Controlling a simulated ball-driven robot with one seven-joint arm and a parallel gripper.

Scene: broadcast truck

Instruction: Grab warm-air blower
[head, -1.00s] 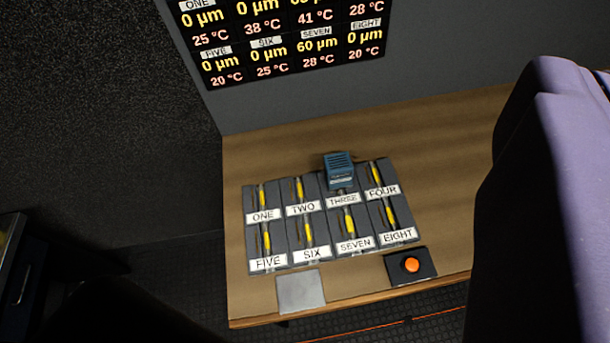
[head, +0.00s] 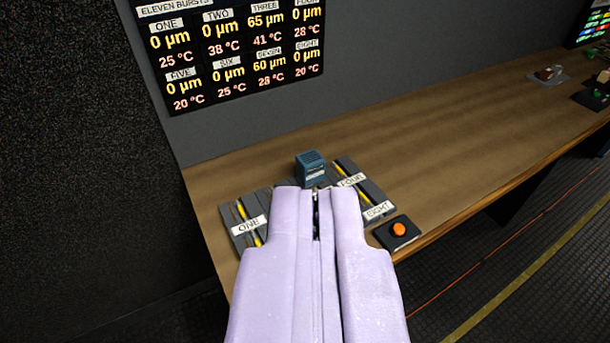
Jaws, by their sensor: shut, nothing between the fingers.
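A small blue box with a slatted top, which looks like the warm-air blower (head: 310,166), sits on the desk at the slot labelled THREE in the earlier frame. My gripper (head: 317,196) is pale purple and reaches up from the bottom of the picture. Its two fingers are together, with only a thin dark seam between them, and they hold nothing. The fingertips appear just below the blue box in the picture; I cannot tell the gap in depth. My gripper hides the middle of the slot panel (head: 372,190), leaving labels ONE, FOUR and EIGHT showing.
A wooden desk (head: 420,110) runs to the upper right, mostly clear beyond the panel. An orange button on a dark base (head: 399,229) is at the front edge. A wall screen (head: 232,50) shows numbered readings. Small items (head: 549,74) lie far right.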

